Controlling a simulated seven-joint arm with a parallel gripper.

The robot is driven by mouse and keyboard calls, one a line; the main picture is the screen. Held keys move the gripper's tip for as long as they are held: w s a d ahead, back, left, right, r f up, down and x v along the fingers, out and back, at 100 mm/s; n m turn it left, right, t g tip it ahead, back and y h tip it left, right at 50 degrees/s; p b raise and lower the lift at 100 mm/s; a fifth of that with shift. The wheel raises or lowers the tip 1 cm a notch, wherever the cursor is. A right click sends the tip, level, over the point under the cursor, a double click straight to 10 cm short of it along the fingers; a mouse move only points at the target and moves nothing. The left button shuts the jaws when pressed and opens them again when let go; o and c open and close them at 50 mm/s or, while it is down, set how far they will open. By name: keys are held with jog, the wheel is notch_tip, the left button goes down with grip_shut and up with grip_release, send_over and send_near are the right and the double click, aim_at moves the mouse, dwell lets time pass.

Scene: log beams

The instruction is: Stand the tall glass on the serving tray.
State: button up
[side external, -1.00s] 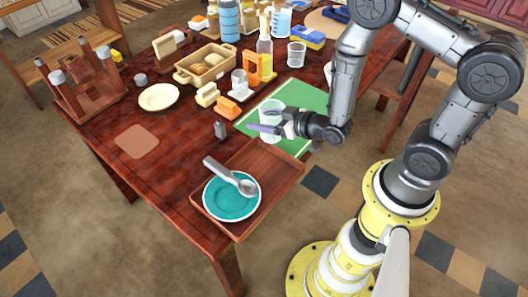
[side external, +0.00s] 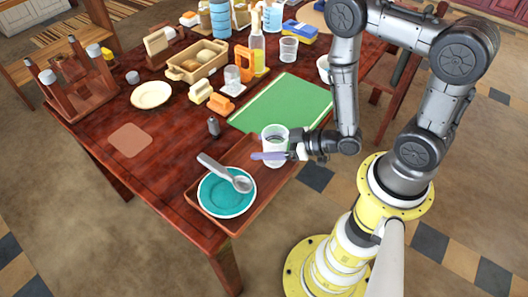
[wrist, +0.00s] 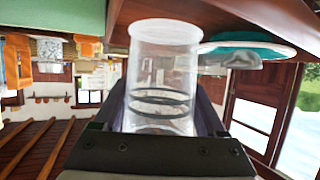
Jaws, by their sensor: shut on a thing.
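The tall clear glass (side external: 274,138) is upright in my gripper (side external: 276,155), over the far right end of the brown wooden serving tray (side external: 270,181). In the wrist view the glass (wrist: 165,70) stands between the two fingers of my gripper (wrist: 165,118), which are shut on it. That view is upside down, with the tray close to the glass's lower end. I cannot tell whether the base touches the tray. My gripper hides part of the glass in the side view.
A teal plate (side external: 215,198) with a large spoon (side external: 240,184) takes up the tray's near left part. A green board (side external: 285,98) lies behind the tray. A small dark shaker (side external: 213,127) stands beside the tray's left edge.

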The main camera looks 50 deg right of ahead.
jog(key=shift+f, duration=1.25)
jog(key=o, duration=1.4)
jog(key=shift+f, duration=0.1)
